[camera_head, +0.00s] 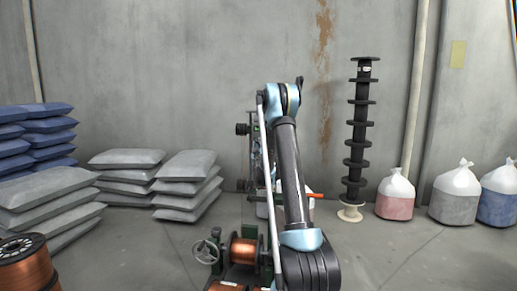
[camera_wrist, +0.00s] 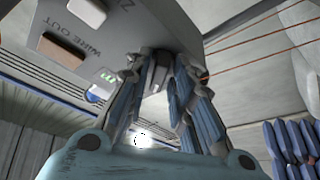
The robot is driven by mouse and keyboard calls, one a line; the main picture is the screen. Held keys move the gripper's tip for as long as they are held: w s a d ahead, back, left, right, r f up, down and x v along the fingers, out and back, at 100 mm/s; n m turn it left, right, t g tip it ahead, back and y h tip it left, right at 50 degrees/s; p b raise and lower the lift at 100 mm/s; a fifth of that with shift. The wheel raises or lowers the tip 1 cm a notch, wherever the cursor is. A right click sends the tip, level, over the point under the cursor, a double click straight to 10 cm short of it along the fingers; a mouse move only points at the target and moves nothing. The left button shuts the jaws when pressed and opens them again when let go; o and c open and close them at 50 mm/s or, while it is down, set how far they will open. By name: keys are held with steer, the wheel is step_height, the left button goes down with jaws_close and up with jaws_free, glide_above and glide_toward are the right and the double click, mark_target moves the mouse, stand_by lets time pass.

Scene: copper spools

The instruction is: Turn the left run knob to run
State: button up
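In the wrist view, a grey machine panel (camera_wrist: 105,35) fills the upper left, with the lettering "WIRE OUT". The blue fingers of my gripper (camera_wrist: 160,72) reach up to the panel's right part. A small grey, knob-like piece (camera_wrist: 158,74) lies between the fingertips. The fingers stand apart with this piece between them; whether they press on it I cannot tell. Its markings and which way it points are not readable. In the head view, the machine (camera_head: 255,150) is mostly hidden behind my arm, and my gripper and the knob are not visible there.
On the panel are a tan block (camera_wrist: 62,50), a pale one (camera_wrist: 86,10) and small green lights (camera_wrist: 107,77). In the head view, a copper spool (camera_head: 243,250) and handwheel (camera_head: 207,250) sit low, with grey sacks (camera_head: 185,180) left and a black stack (camera_head: 358,130) right.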

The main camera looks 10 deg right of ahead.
jaws_close()
